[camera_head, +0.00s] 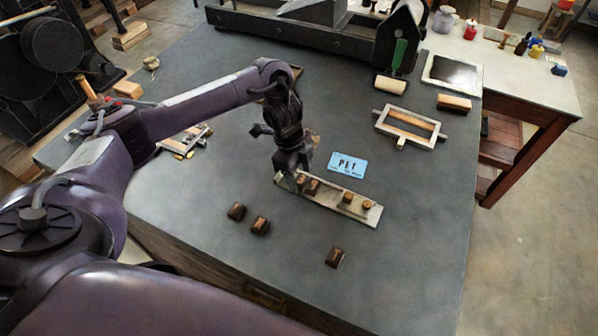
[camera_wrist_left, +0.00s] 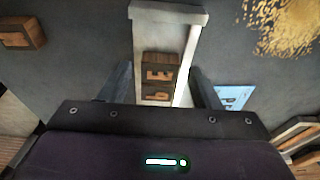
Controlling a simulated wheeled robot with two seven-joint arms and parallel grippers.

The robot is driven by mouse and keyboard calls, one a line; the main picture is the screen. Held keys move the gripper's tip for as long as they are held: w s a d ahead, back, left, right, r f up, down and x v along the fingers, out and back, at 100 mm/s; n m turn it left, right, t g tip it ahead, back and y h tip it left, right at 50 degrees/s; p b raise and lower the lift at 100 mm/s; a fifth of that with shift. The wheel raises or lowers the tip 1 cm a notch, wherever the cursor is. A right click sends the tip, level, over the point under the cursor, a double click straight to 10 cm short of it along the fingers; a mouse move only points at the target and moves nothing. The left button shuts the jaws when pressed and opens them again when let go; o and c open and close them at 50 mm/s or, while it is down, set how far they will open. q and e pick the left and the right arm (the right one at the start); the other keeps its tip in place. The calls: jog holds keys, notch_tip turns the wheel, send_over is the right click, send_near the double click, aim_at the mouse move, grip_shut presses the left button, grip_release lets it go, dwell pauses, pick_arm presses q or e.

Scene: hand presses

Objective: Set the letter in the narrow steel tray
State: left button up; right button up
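Three dark wooden blocks lie loose in front: two at the left (camera_head: 236,212) (camera_head: 260,225) and one nearer the front (camera_head: 335,257). My left gripper (camera_head: 290,183) is low over the tray's left end. In the left wrist view its fingers are apart on either side of the tray (camera_wrist_left: 172,17), with blocks marked E (camera_wrist_left: 157,66) and P (camera_wrist_left: 156,91) between them. My right gripper is not visible.
A blue PET card (camera_head: 347,165) lies just behind the tray. A metal frame with wood strips (camera_head: 408,126), a wooden block (camera_head: 454,103) and a dark slab (camera_head: 452,73) lie farther back right. A press stands at the back. The front right table is clear.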

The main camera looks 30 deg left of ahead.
pick_arm(q)
jog(key=shift+r, duration=0.1)
jog(key=shift+r, duration=0.35)
notch_tip(320, 180, up, 11)
jog(key=a+p, duration=0.2)
jog(key=shift+a+r+p, duration=0.15)
jog(key=shift+a+p, duration=0.05)
jog(key=shift+p, duration=0.2)
